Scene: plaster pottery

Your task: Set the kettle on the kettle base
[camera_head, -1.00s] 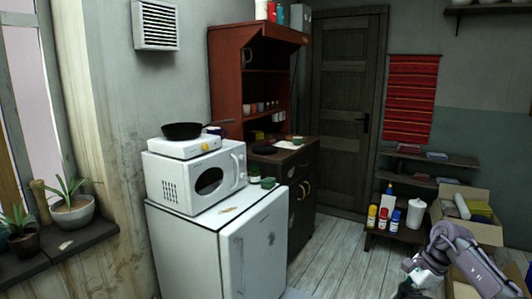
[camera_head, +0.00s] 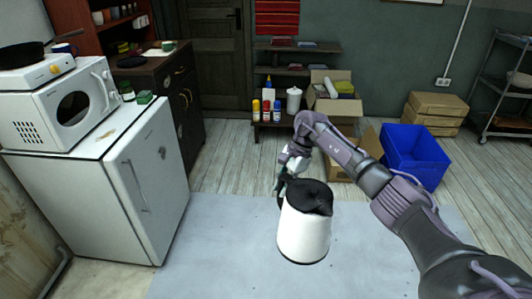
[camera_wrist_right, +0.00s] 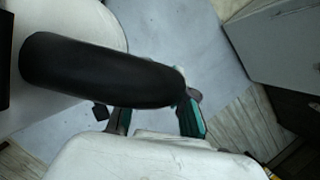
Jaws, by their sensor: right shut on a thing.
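The kettle (camera_head: 303,235) is white with a black lid and a black handle. My right gripper (camera_head: 283,182) is shut on the handle and holds the kettle upright over a light grey flat surface. In the right wrist view, the black handle (camera_wrist_right: 95,72) lies across the teal fingers of my gripper (camera_wrist_right: 155,118), with the white kettle body (camera_wrist_right: 95,22) behind it. A flat black disc (camera_head: 131,61) on the dark cabinet at the upper left may be the kettle base; I cannot tell for sure. My left gripper is not in view.
A white fridge (camera_head: 110,190) with a microwave (camera_head: 40,125) on top stands at left, beside the dark cabinet (camera_head: 180,100). A blue crate (camera_head: 418,150) and cardboard boxes (camera_head: 345,105) stand at the back right. The light grey surface (camera_head: 200,260) ahead is clear.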

